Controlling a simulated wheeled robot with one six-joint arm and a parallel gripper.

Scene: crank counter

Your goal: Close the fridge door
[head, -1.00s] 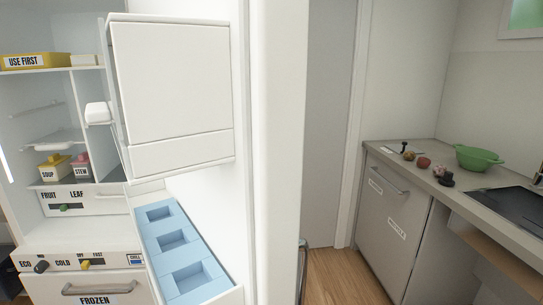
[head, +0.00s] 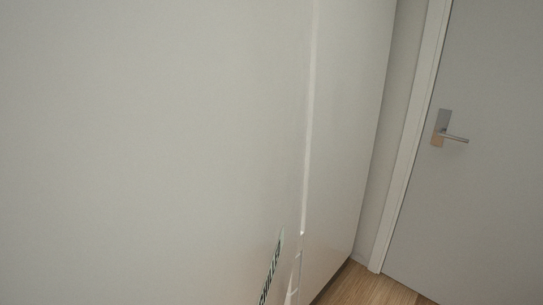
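A large pale panel (head: 150,140) fills the left and middle of the head view, very close. A dark-lettered label (head: 271,272), seeming to read "CHILLED", sits tilted at its lower right, so the panel looks like the outer face of the fridge door. A thin, near-vertical pale edge (head: 308,120) runs down its right side. The inside of the fridge is not visible. I cannot tell from this view whether the door is open or shut. My gripper is not in view.
Another pale upright surface (head: 345,130) stands to the right of the edge. Beyond it is a grey room door (head: 480,190) with a metal lever handle (head: 450,134) and a white frame (head: 403,150). Some wooden floor (head: 365,287) shows at the bottom right.

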